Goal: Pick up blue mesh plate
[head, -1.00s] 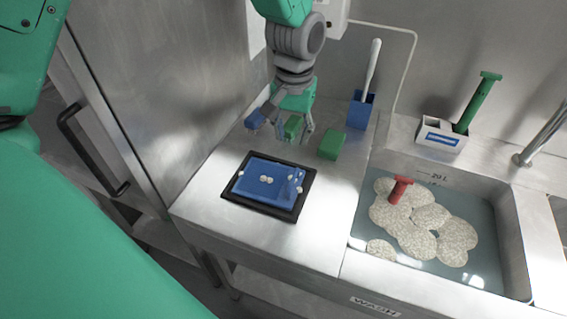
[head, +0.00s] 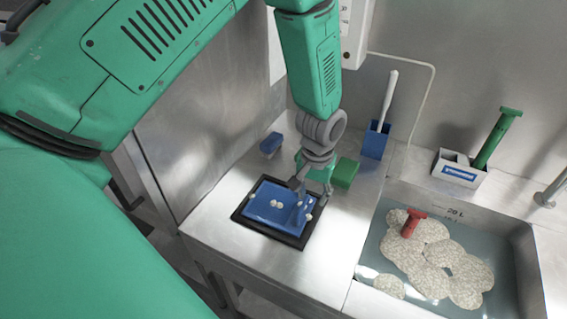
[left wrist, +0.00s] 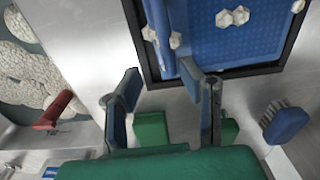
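The blue mesh plate (head: 265,207) lies flat on a black tray (head: 245,222) on the steel counter, with a few pale lumps on it. A raised blue handle-like part stands at its right side. In the left wrist view the plate (left wrist: 245,42) fills the top right, with the raised part (left wrist: 160,30) at its left. My left gripper (head: 308,192) is over the plate's far right edge. In the left wrist view its two fingers (left wrist: 160,72) are spread, with nothing held between them. Whether they touch the plate is unclear. My right gripper is not in view.
A green block (head: 343,172) and a blue brush (head: 270,143) lie behind the plate. A blue holder (head: 375,142) with a white-handled tool stands at the back. The sink (head: 440,290) at right holds water, pale discs and a red-handled item (head: 413,222).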

